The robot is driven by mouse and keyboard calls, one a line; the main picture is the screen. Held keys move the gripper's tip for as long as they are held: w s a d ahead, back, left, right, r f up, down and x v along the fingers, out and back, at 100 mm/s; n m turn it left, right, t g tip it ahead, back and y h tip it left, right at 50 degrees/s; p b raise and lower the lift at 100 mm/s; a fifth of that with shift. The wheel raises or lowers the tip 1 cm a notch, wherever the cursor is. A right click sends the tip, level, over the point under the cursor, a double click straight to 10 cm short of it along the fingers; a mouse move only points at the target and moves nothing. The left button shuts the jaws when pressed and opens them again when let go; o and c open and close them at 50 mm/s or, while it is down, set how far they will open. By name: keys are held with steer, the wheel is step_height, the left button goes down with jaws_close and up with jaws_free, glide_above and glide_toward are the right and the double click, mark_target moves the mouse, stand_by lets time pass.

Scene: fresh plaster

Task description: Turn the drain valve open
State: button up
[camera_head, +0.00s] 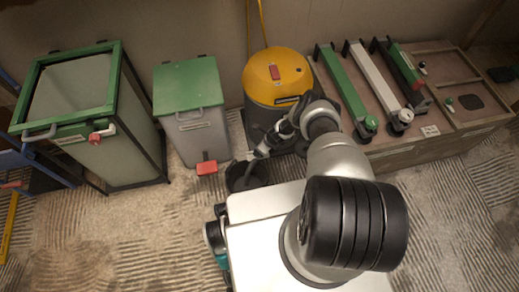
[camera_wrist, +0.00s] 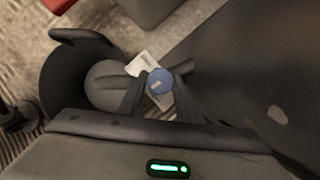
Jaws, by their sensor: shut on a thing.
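The drain valve shows in the wrist view as a small round blue knob (camera_wrist: 160,82) with a pale mark on it. My gripper (camera_wrist: 160,98) is shut on the drain valve, with its dark fingers on either side of the knob. In the head view my gripper (camera_head: 257,155) reaches low beside the grey tank with the yellow lid (camera_head: 277,74). The valve itself is hidden there by my gripper and arm. A white tag (camera_wrist: 142,64) lies just behind the knob. Which way the valve is turned I cannot tell.
A black bucket (camera_head: 238,182) stands on the floor below my gripper. A grey bin with a green lid (camera_head: 188,88) stands to its left, and a green-framed bin (camera_head: 117,150) farther left. A wooden bench (camera_head: 425,150) is at right.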

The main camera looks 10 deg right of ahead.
steer(key=shift+n, duration=0.5)
steer(key=o, duration=1)
steer(key=shift+o, duration=0.2)
steer(key=shift+d+r+p, duration=0.15)
steer(key=shift+r+p, duration=0.15)
steer(key=shift+r, duration=0.05)
steer(key=p+v, duration=0.7)
steer(key=v, duration=0.9)
steer(key=shift+d+r, duration=0.2)
steer(key=shift+r, duration=0.1)
